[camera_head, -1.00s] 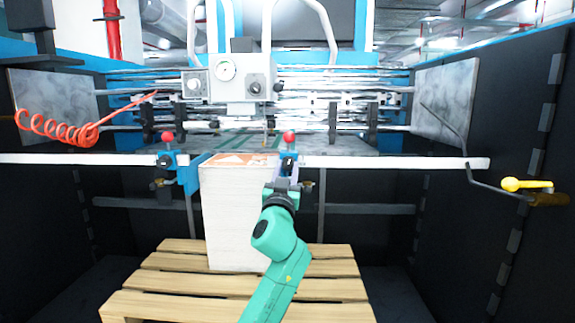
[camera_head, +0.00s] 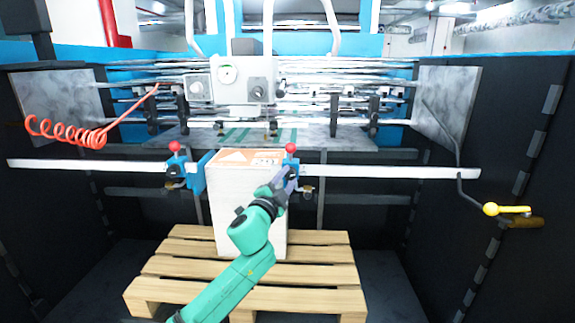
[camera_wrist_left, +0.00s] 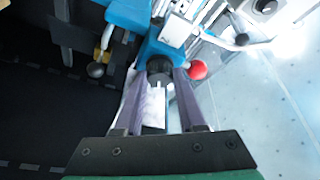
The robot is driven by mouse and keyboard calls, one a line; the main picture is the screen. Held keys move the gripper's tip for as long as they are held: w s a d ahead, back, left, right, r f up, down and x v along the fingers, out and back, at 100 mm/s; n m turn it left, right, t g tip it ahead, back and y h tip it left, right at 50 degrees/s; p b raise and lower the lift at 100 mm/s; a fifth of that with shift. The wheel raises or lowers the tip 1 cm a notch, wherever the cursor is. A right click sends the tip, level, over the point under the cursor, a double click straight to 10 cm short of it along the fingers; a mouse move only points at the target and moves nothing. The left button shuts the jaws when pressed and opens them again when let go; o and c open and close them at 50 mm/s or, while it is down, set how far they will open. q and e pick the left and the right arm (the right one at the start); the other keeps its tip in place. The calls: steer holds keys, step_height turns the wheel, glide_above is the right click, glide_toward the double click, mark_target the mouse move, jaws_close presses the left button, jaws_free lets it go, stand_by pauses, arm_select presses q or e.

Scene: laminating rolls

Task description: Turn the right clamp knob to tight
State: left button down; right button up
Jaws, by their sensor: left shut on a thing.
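The right clamp (camera_head: 293,163) is a blue block with a red ball on top, on the white rail at the right edge of the paper stack. My left gripper (camera_head: 286,181) reaches it from below, over the stack's front. In the left wrist view its two purple-grey fingers are closed around the clamp's black knob (camera_wrist_left: 159,66), with the red ball (camera_wrist_left: 197,70) just to the right. The knob is mostly hidden by the gripper in the head view, and no tight mark is readable. My right gripper is not in view.
The paper stack (camera_head: 232,215) stands on a wooden pallet (camera_head: 320,272). The left clamp (camera_head: 182,172) with its own red ball sits at the stack's left edge. A white rail (camera_head: 390,172) crosses the front. A yellow-handled lever (camera_head: 492,209) sticks out at the right.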

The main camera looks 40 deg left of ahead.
arm_select(q)
steer(key=m+p, duration=0.1)
steer(key=p, duration=0.1)
steer(key=m+h+p, duration=0.1)
steer(key=m+p, duration=0.1)
steer(key=shift+r+g, duration=0.3)
steer(key=shift+g, duration=0.1)
steer(key=shift+f+m+g+p, duration=0.2)
steer(key=shift+m+g+p, duration=0.1)
steer(key=shift+m+p, duration=0.65)
steer(key=c, duration=0.5)
jaws_free()
steer(key=shift+s, duration=0.1)
steer(key=b+v, duration=0.2)
steer(key=v, duration=1.2)
steer(key=shift+s, duration=0.25)
